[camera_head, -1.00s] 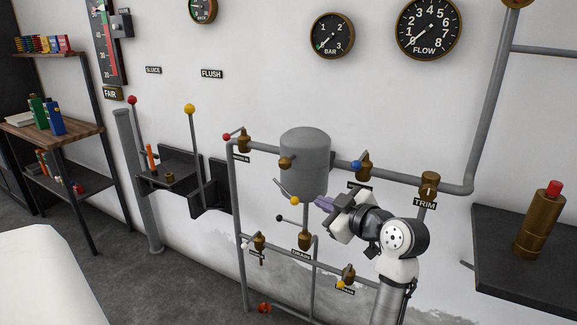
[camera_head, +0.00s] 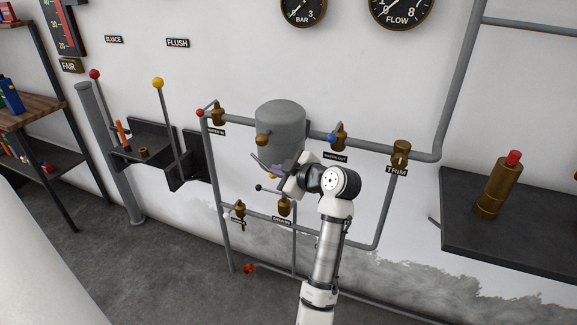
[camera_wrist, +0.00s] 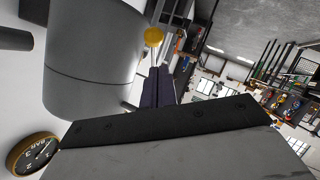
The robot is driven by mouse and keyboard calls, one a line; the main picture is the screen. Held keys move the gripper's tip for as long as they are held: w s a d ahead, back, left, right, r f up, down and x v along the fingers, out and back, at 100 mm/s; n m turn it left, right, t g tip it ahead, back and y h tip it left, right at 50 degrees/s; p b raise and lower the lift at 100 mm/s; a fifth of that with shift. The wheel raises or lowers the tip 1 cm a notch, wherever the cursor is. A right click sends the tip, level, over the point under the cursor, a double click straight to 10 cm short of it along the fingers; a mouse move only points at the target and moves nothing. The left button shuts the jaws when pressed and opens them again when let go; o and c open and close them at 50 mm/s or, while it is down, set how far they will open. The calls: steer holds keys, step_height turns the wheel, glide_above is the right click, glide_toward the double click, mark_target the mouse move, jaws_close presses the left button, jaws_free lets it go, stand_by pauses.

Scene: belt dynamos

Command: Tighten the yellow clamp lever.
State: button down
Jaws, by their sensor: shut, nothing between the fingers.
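My gripper (camera_head: 276,169) is at the tank's underside, right by the knob, and partly hides the lever. In the wrist view my dark fingers (camera_wrist: 158,78) are together with nothing between them, pointing towards the knob. I cannot tell whether they touch it.
Grey pipes with brass valves surround the tank; a blue-knobbed valve (camera_head: 334,138) is to its right. A black-knobbed lever (camera_head: 259,188) is close below my gripper. A dark shelf (camera_head: 520,240) with a brass cylinder (camera_head: 495,190) is at right. Tall levers stand at left.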

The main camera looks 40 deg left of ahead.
steer(key=shift+w+a+f, duration=0.25)
steer(key=shift+w+f, duration=0.05)
steer(key=shift+f, duration=0.2)
steer(key=shift+w+a+f, duration=0.2)
steer(key=shift+w+f, duration=0.05)
steer(key=shift+f, duration=0.25)
steer(key=shift+f, duration=0.1)
steer(key=s+a+f+m+t+y+b, duration=0.1)
steer(key=a+f+m+y+b, duration=0.3)
steer(key=b, duration=2.9)
steer(key=shift+s+a+f+m+t+y+b, duration=0.3)
steer(key=shift+a+f+t+y, duration=0.6)
steer(key=shift+f+y, duration=1.45)
steer(key=shift+a+r+y, duration=0.25)
steer(key=shift+r+y, duration=0.1)
steer(key=shift+r, duration=0.1)
